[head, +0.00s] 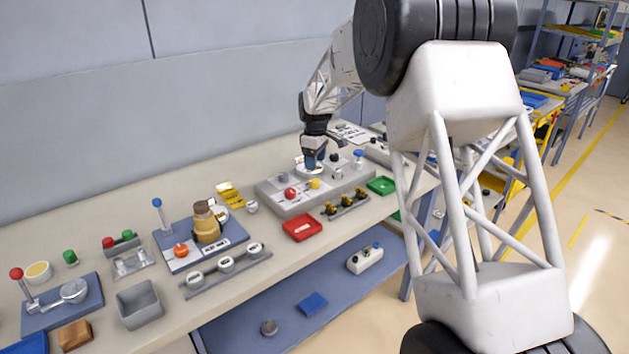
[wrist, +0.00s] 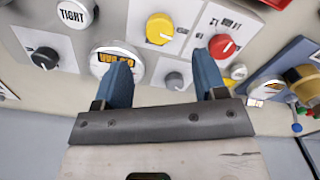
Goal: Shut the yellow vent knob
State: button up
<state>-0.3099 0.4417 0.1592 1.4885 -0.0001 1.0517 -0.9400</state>
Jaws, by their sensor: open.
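The yellow knob (wrist: 160,28) sits on a pale plate of the grey panel, with a small printed label beside it; it also shows in the head view (head: 315,183). A pointer line runs across its face. My gripper (wrist: 161,76) is open and empty above the panel, with its blue fingers spread wide. In the wrist view the yellow knob lies beyond the fingertips, clear of both. A grey knob (wrist: 174,81) shows between the fingers. In the head view my gripper (head: 315,163) is just behind the yellow knob.
A red knob (wrist: 222,46) is right of the yellow knob in the wrist view. A round gauge (wrist: 104,52) with an orange display is partly behind the left finger. A black knob (wrist: 45,57) is farther left.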

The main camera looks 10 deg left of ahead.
aim_at(314, 180)
jog(key=shift+w+a, duration=0.15)
jog(key=shift+f, duration=0.15)
jog(key=shift+f, duration=3.85)
jog(key=c, duration=0.9)
